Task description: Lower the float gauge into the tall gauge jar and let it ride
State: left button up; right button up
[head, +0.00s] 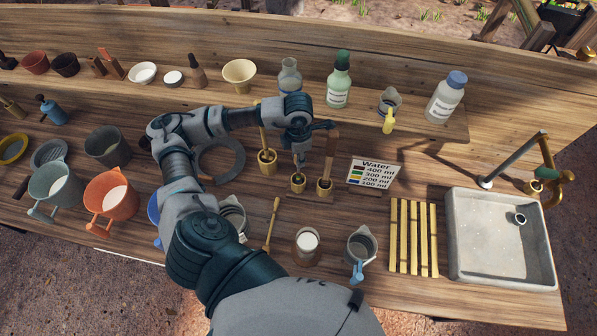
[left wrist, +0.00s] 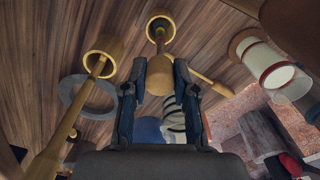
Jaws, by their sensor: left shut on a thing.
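My left gripper (head: 299,160) is shut on a brown wooden-topped piece (left wrist: 160,76), which I take to be the float gauge. It is above the middle one of the small yellow wooden cups (head: 297,182). In the left wrist view my fingers (left wrist: 158,92) lie on both sides of the piece, and a yellow cup (left wrist: 160,24) shows past its far end. I cannot tell whether its lower end is inside the cup. No vessel is plainly the tall gauge jar; a clear grey glass vessel (head: 289,78) stands on the back shelf. My right gripper is not in view.
Cups with upright wooden tools stand on both sides, left (head: 267,166) and right (head: 324,189). A Water sign (head: 373,174), a glass jar of white liquid (head: 307,244), a grey jug (head: 361,245), a slatted rack (head: 413,238) and a sink (head: 500,270) lie nearby.

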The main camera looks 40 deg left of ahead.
pick_arm(q)
jog(key=shift+r, duration=0.5)
notch_tip(320, 180, up, 10)
jog(key=p, duration=0.6)
